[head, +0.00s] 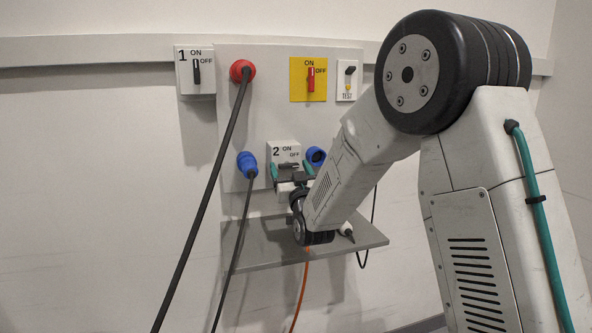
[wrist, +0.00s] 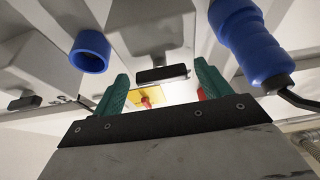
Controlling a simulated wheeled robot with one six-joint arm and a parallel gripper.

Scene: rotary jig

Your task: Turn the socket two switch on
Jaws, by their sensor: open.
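The socket two switch is a white box (head: 284,148) marked 2, ON and OFF, low on the panel in the head view. Its dark handle (head: 289,164) lies about level, partly covered by my gripper. In the wrist view the handle (wrist: 162,74) is a dark bar on the grey box (wrist: 150,25), between the two fingers. My gripper (head: 291,172) is open in front of the switch, with a teal finger on each side of the handle. It also shows in the wrist view (wrist: 161,84). I cannot tell whether the fingers touch the handle.
A blue plug (head: 247,164) with cable is left of the switch and a blue socket (head: 316,156) right. Above are switch 1 (head: 196,71), a red plug (head: 242,71), a red switch on yellow (head: 310,79) and a test switch (head: 347,80). A grey shelf (head: 258,256) lies below.

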